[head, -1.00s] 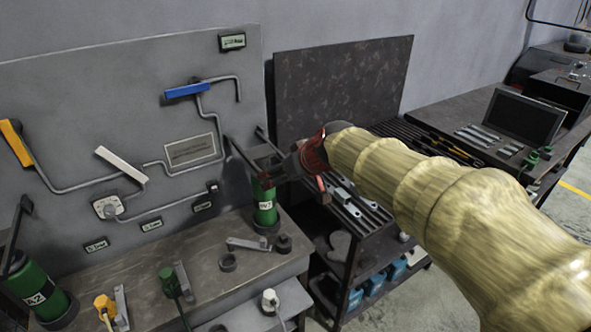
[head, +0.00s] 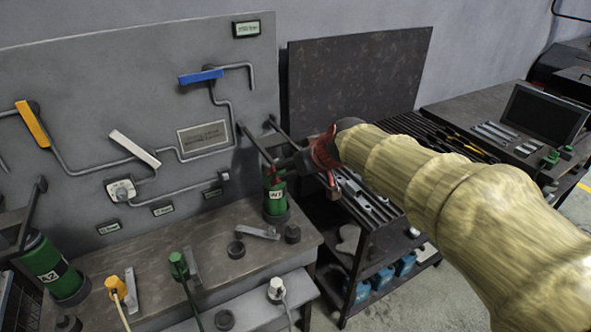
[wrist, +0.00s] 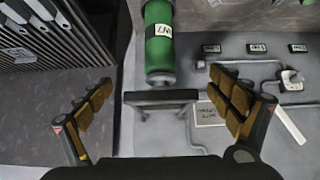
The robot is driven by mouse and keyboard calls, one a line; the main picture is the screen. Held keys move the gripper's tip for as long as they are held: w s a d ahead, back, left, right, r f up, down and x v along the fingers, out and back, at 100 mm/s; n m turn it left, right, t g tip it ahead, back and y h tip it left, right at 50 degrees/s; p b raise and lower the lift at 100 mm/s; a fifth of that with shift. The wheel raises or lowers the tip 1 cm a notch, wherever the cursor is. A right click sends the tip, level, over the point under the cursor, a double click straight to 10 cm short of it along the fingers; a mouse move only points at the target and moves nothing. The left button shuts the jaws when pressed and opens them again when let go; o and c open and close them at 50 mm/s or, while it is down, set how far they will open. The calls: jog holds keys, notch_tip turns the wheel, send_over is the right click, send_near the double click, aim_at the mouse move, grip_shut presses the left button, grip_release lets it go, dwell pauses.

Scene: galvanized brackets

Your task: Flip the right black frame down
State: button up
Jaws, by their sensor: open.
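The right black frame stands raised at a green cylinder (head: 276,197) with a white label. In the head view one dark bar of the frame (head: 254,143) shows beside my gripper, and its lower part is partly hidden. In the wrist view the frame's dark crossbar (wrist: 160,97) lies between my spread fingers, just beyond the cylinder's end (wrist: 160,45). My gripper (wrist: 163,92) is open, with a finger on either side of the frame and gaps to both. In the head view my gripper (head: 288,162) is just above the cylinder, against the dark frame bars.
A second green cylinder (head: 48,266) with a dark frame (head: 32,212) stands at the left. The grey panel (head: 90,70) behind carries pipes and coloured handles. Loose parts lie on the bench (head: 215,240). A dark slatted cart (head: 375,215) stands right, under my arm.

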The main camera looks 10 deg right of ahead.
jog(key=shift+r, duration=0.2)
jog(key=v, duration=1.1)
jog(key=shift+s+r, duration=0.25)
jog(key=shift+s, duration=0.1)
jog(key=shift+d, duration=0.1)
jog(key=s+d+f+m+g+h+p, duration=0.1)
jog(key=s+f, duration=0.3)
jog(key=s, duration=0.7)
jog(key=s+d+f+m+g+h+p, duration=0.1)
jog(key=s+f, duration=0.4)
jog(key=s, duration=0.7)
jog(key=shift+d+m+g+h+p, duration=0.45)
jog(key=shift+d+m+p, duration=0.35)
jog(key=shift+d+p, duration=0.2)
